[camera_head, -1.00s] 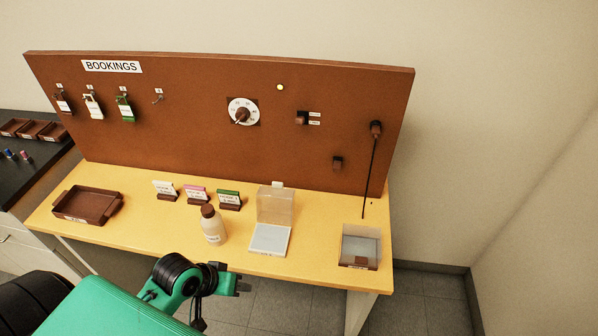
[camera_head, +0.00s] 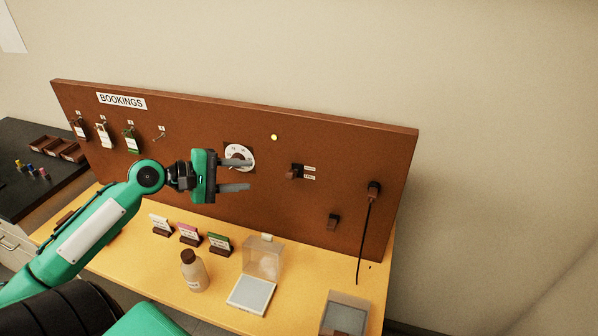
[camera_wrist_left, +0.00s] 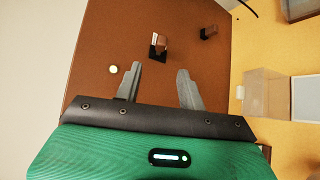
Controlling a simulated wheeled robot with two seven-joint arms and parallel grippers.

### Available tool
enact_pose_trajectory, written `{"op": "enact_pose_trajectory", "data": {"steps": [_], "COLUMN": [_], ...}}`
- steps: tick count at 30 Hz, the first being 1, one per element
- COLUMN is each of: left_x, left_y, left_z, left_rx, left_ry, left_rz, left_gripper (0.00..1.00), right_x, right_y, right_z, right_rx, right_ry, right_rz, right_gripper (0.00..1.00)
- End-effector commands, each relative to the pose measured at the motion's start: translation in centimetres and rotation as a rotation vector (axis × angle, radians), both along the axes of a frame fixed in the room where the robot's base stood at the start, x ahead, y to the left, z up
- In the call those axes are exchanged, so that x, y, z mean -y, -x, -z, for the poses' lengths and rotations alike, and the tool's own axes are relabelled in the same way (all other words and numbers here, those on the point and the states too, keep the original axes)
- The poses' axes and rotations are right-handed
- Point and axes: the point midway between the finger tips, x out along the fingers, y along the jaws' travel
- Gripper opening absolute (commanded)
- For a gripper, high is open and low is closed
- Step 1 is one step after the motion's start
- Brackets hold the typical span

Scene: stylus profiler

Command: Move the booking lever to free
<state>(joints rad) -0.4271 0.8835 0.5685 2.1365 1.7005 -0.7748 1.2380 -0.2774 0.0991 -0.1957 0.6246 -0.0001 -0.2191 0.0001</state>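The booking lever (camera_head: 296,172) is a small brown handle on a dark mount on the brown board (camera_head: 345,150), right of the dial. Two small white labels (camera_head: 310,173) sit one above the other beside it, too small to read. My left gripper (camera_head: 249,174) is in front of the board, left of the lever, with its fingers apart and empty. In the left wrist view the lever (camera_wrist_left: 160,44) shows beyond the open fingertips (camera_wrist_left: 159,68), apart from them. My right gripper is not in view.
The white dial (camera_head: 238,153) is partly behind my left fingers. A lit round lamp (camera_head: 274,137) is above. A bottle (camera_head: 194,272) and clear box (camera_head: 263,258) stand on the yellow table below.

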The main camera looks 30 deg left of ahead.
Motion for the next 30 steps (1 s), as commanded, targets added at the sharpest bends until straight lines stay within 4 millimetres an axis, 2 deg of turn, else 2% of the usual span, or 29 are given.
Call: {"op": "enact_pose_trajectory", "data": {"steps": [3,7,11,18,30], "left_x": [0.7,1.6,2.5,4.2,6.5], "left_y": [-1.0,-2.4,-3.7,-6.1,-9.6], "left_z": [0.1,0.6,1.1,1.9,3.4], "left_rx": [0.0,0.002,0.001,0.002,0.002], "left_ry": [-0.001,-0.002,-0.003,-0.004,-0.003], "left_rz": [0.003,0.002,0.002,0.002,0.0], "left_gripper": [0.4,0.4,0.4,0.4,0.4], "right_x": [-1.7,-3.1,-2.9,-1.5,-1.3], "right_y": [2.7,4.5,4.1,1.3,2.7], "right_z": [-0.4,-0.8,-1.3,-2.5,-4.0], "right_rx": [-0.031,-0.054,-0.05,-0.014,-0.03], "right_ry": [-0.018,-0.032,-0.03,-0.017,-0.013], "right_rz": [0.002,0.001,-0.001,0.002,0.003], "right_gripper": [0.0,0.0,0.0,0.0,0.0]}}
